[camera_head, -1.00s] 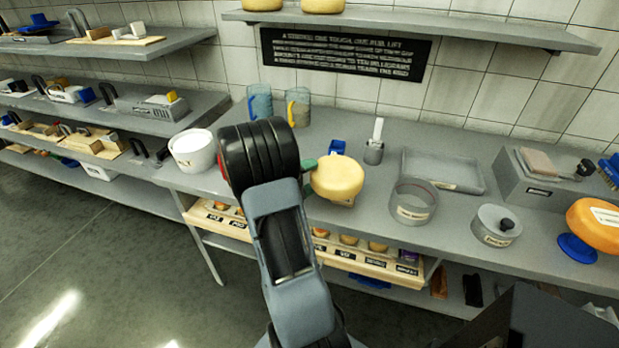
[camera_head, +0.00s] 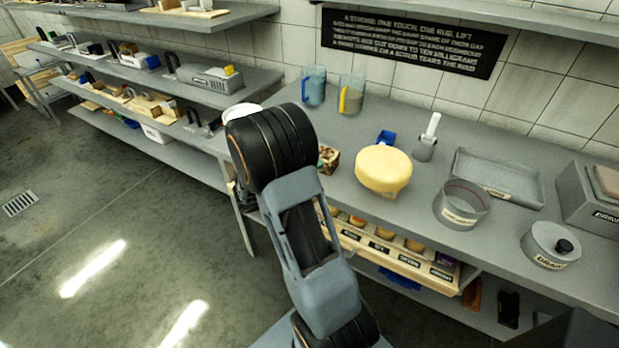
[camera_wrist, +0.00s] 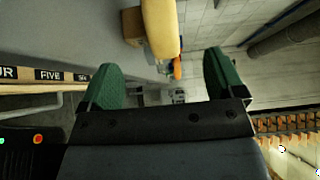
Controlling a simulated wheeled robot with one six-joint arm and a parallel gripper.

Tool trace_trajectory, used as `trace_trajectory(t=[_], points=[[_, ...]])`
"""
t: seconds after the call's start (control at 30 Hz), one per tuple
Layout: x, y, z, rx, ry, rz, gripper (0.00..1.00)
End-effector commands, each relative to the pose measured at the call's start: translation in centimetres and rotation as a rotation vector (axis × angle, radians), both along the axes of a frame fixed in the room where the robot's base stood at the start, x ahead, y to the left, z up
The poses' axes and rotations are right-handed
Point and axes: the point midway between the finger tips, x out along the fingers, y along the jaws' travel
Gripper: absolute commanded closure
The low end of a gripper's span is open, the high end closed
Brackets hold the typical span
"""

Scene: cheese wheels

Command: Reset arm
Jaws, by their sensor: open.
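My gripper (camera_wrist: 162,82) shows in the wrist view with its two green fingers spread apart and nothing between them touching. In the head view my own arm stands in front of the bench and hides the gripper. A yellow cheese wheel (camera_head: 384,169) sits on the bench just right of my arm. It also shows at the top of the wrist view (camera_wrist: 160,28), beyond the fingers and apart from them.
The grey bench (camera_head: 420,215) also holds two jugs (camera_head: 351,95), a round mould (camera_head: 461,205), a tray (camera_head: 497,178) and a lidded pot (camera_head: 550,245). A labelled drawer (camera_head: 395,256) sits below the bench top. Shelves (camera_head: 185,82) stand at left. The floor (camera_head: 100,240) at left is clear.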

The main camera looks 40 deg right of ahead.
Motion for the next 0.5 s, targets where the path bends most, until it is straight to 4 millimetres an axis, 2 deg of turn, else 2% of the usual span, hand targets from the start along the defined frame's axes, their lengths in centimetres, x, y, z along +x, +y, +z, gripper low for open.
trace_trajectory(t=[0.13, 0.37, 0.5], points=[[0.28, 0.77, 0.00, 0.000, 0.000, 0.001, 0.12], [0.32, 0.94, 0.00, -0.006, -0.016, 0.000, 0.12], [0.34, 0.93, -0.61, -0.028, -0.176, -0.001, 0.12]])
